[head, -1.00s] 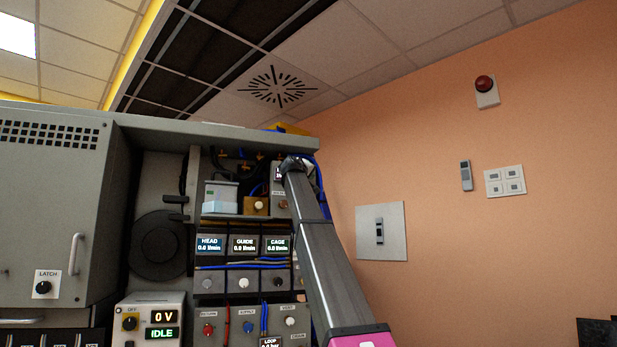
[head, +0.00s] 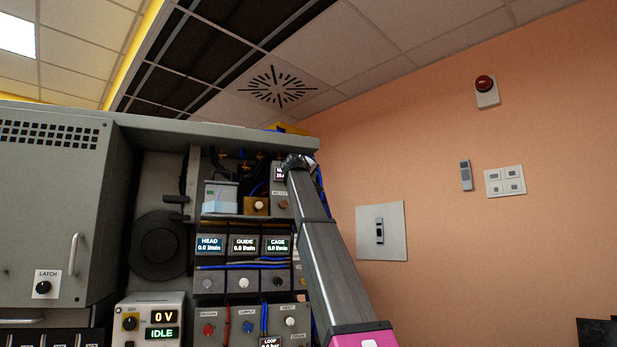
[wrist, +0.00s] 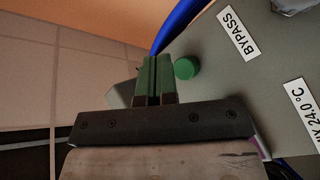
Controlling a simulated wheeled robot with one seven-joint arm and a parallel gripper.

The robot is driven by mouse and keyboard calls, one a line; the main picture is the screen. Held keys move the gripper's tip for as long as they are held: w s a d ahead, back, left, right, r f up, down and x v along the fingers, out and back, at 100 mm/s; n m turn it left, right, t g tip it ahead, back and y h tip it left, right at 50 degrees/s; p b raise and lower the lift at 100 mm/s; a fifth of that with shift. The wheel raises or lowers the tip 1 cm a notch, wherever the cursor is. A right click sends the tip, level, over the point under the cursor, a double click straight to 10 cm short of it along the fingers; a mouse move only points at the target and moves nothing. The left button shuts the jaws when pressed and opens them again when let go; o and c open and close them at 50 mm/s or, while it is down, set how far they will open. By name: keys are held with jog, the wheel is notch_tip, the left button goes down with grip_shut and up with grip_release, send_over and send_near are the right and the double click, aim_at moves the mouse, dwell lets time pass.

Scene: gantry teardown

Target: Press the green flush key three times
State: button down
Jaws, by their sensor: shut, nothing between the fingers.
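The green flush key (wrist: 186,68) is a small round green button on a grey panel in the wrist view. My gripper (wrist: 156,60) is shut and empty, with its two finger pads together just left of the key in the picture. Whether a fingertip touches the key, I cannot tell. In the head view my gripper (head: 293,162) is at the upper right of the machine cabinet, small and dark. The key is not visible there, hidden by my arm or too small.
A blue hose (wrist: 178,22) runs close behind the fingertips. A "BYPASS" label (wrist: 239,36) and a temperature label (wrist: 303,112) are on the panel. In the head view, the cabinet's flow displays (head: 243,244) and knobs sit left of my arm. An orange wall is at right.

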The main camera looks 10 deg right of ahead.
jog(key=shift+s+d, duration=0.2)
jog(key=shift+s, duration=0.65)
jog(key=shift+s+d, duration=0.15)
jog(key=shift+s, duration=0.65)
jog(key=shift+s+d, duration=0.2)
jog(key=shift+s, duration=0.65)
dwell(0.6)
jog(key=w+a, duration=0.1)
jog(key=w, duration=0.5)
jog(key=shift+a, duration=0.15)
dwell(0.6)
dwell(2.0)
jog(key=shift+w+a, duration=0.1)
jog(key=shift+w, duration=0.3)
